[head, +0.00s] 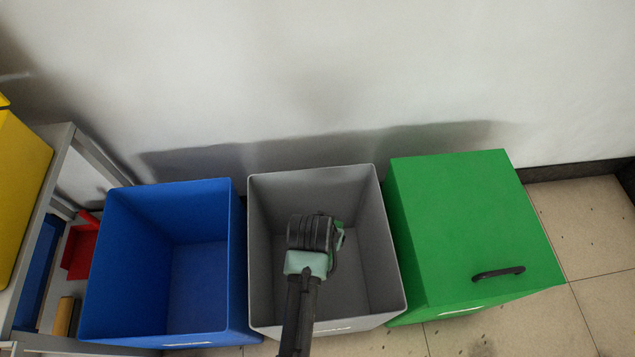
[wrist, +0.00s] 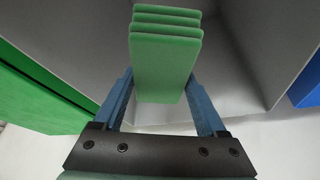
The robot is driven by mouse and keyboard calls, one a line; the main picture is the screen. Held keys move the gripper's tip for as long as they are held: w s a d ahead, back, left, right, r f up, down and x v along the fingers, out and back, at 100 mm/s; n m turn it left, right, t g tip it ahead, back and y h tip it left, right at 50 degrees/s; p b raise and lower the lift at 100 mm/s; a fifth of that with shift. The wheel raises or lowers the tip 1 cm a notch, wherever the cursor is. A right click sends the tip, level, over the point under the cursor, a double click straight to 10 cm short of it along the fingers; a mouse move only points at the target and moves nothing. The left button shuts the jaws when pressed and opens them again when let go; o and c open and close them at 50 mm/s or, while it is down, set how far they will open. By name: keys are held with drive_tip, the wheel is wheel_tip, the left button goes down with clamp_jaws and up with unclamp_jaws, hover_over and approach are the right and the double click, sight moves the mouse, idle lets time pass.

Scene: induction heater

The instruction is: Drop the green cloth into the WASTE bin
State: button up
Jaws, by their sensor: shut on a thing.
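The green cloth (wrist: 165,65) is a folded, layered block between the two blue fingers of my gripper (wrist: 160,85) in the wrist view. My gripper is shut on it. In the head view only a small green edge of the cloth (head: 340,238) shows past my wrist, which hides the rest. My gripper and the cloth are over the opening of the open grey bin (head: 377,255). The grey bin's walls also surround the cloth in the wrist view (wrist: 235,60). The lettering on the bins is too small to read, so I cannot confirm which is WASTE.
An open blue bin (head: 140,240) stands left of the grey bin. A green bin (head: 460,210) with a closed lid and black handle stands right. A shelf with a yellow container (head: 20,180) and a red tray (head: 80,248) is at far left. A wall runs behind.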

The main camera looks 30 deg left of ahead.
drive_tip(key=o, duration=1.2)
drive_tip(key=shift+o, duration=0.2)
drive_tip(key=shift+r, duration=0.1)
drive_tip(key=p+v, duration=0.6)
drive_tip(key=v, duration=0.7)
